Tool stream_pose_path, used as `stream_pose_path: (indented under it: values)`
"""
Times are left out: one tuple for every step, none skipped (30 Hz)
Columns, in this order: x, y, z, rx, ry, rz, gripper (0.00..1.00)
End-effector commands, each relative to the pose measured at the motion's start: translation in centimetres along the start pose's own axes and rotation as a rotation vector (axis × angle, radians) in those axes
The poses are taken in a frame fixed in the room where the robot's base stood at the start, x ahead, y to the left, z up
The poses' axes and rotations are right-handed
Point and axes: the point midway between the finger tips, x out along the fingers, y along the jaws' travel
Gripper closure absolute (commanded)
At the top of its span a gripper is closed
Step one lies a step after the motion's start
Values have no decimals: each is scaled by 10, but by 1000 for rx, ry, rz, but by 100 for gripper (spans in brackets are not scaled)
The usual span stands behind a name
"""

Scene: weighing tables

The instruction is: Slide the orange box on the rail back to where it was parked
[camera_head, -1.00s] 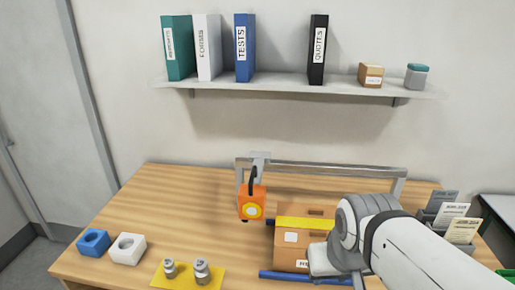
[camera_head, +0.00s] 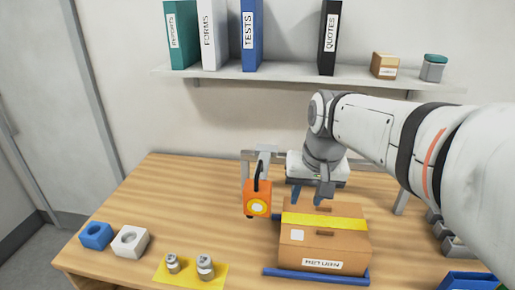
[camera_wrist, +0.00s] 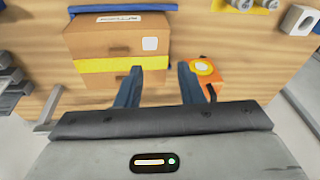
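The orange box (camera_head: 257,199), with a round yellow and white face and a black handle, hangs from a grey bracket (camera_head: 265,153) near the left end of the grey rail (camera_head: 248,155). In the wrist view the orange box (camera_wrist: 212,78) lies just right of the right finger. My gripper (camera_head: 311,196) is over the back of the table, right of the orange box and near the carton's far edge. Its two fingers (camera_wrist: 159,88) are apart with nothing between them. My arm hides much of the rail's middle and right.
A carton (camera_head: 325,250) with a yellow band and RETURN label sits between blue bars (camera_head: 316,276), close to the orange box. Weights stand on a yellow mat (camera_head: 163,275). Blue (camera_head: 96,236) and white (camera_head: 130,242) blocks are at left.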

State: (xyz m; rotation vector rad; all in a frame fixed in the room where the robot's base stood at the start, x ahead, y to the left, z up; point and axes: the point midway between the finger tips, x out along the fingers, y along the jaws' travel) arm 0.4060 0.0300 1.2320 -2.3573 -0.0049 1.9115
Motion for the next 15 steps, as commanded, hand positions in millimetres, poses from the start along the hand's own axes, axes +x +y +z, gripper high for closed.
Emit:
stream_pose_path:
  values:
    - [-2,-10,-26,16,-23,-13,66]
    - [-3,-15,-40,26,-36,-20,66]
    - [-4,-23,-57,39,-53,-29,66]
    - [-4,-29,-70,49,-64,-36,66]
    - [-3,-34,-83,59,-77,-43,66]
    - [-2,-42,-98,70,-93,-51,66]
    - [0,-47,-109,79,-104,-57,66]
    - [1,-52,-119,87,-115,-63,66]
    - [4,-59,-132,95,-129,-70,66]
    - [5,-63,-140,102,-138,-74,66]
    - [7,-68,-147,107,-147,-78,66]
    - [10,-72,-156,113,-156,-84,66]
    - [12,-76,-162,118,-164,-87,66]
    - [13,-78,-166,122,-170,-90,66]
    - [15,-81,-171,126,-175,-92,66]
